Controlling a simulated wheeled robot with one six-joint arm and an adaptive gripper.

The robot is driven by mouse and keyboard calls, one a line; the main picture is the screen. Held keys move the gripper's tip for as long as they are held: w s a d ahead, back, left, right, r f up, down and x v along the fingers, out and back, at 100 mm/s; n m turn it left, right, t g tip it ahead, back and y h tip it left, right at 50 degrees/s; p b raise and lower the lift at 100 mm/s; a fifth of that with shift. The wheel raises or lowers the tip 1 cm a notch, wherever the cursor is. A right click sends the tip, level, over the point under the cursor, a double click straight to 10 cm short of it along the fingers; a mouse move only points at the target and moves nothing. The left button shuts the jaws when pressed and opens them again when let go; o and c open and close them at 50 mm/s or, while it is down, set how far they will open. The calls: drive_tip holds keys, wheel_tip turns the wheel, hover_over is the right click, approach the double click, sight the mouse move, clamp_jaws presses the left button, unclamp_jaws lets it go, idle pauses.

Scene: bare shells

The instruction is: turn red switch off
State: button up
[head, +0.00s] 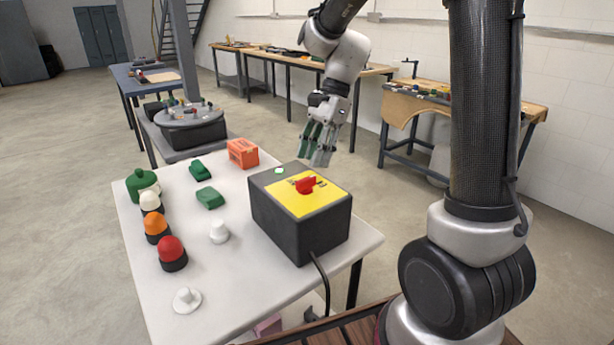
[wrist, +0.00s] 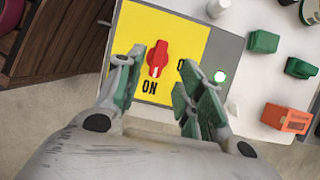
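The red switch (head: 306,185) is a rotary knob on the yellow plate (head: 325,200) on top of a dark box (head: 290,228). In the wrist view the red knob (wrist: 157,57) has its white mark toward the printed word ON, and a second label is partly hidden by a finger. A small green light (wrist: 220,76) glows on the box beside the plate; it also shows in the head view (head: 279,171). My gripper (head: 318,150) is open and empty, above and behind the box, apart from the knob. In the wrist view its green-padded fingers (wrist: 162,80) stand spread apart.
The white table also holds red (head: 172,252), orange (head: 156,228) and white (head: 150,202) domes on black bases, green blocks (head: 209,198), an orange block (head: 242,153) and white pieces (head: 219,231). A cable (head: 320,280) hangs from the box. Workbenches stand behind.

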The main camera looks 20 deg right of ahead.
sight(306, 179)
drive_tip(key=x, duration=0.6)
drive_tip(key=shift+s, duration=0.1)
clamp_jaws()
